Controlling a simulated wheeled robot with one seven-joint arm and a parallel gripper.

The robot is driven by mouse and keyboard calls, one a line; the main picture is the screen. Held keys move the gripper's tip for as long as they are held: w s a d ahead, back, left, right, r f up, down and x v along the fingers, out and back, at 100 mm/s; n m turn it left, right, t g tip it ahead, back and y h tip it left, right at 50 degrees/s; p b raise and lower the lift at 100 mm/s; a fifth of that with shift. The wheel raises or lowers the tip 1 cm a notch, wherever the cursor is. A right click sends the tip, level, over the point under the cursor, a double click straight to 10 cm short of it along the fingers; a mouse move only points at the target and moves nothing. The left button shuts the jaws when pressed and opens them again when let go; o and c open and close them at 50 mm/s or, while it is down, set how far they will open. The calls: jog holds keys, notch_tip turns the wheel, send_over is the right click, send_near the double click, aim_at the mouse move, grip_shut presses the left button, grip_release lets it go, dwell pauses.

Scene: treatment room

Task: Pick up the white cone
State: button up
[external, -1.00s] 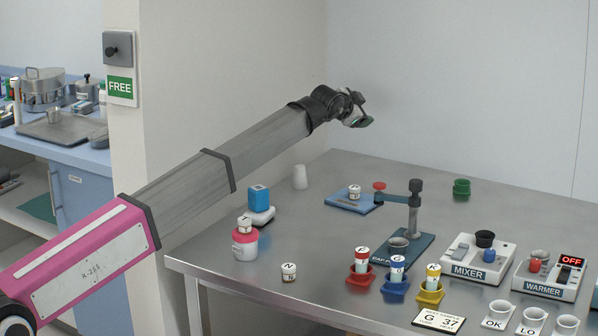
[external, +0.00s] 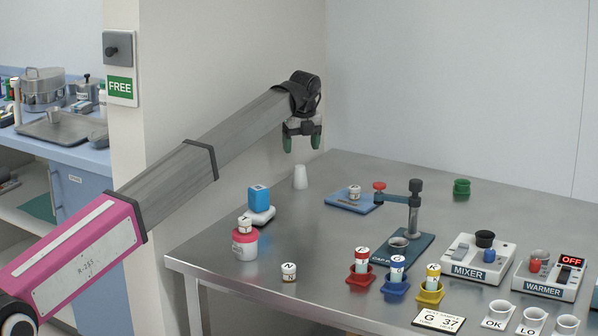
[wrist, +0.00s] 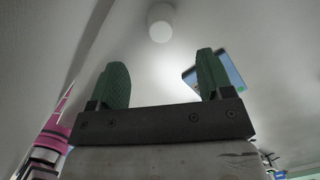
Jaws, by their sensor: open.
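The white cone (external: 300,177) stands upright on the metal table near its back left corner, by the wall. It also shows in the wrist view (wrist: 161,22), at the top, beyond and between my fingertips. My gripper (external: 302,143) is open and empty, pointing down above the cone and apart from it. Its two green fingers show in the wrist view (wrist: 162,68) with a clear gap between them.
A blue pad (external: 343,206) with a small jar lies right of the cone. A blue cube (external: 259,198) on a white base and a pink-and-white jar (external: 245,246) stand in front of it. A stand with a red knob (external: 379,186) is further right. The walls rise close behind.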

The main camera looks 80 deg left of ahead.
aim_at(300, 177)
jog(key=f, duration=0.3)
jog(key=a+f, duration=0.1)
jog(key=f, duration=0.6)
jog(key=shift+a+f, duration=0.35)
jog(key=c, duration=0.9)
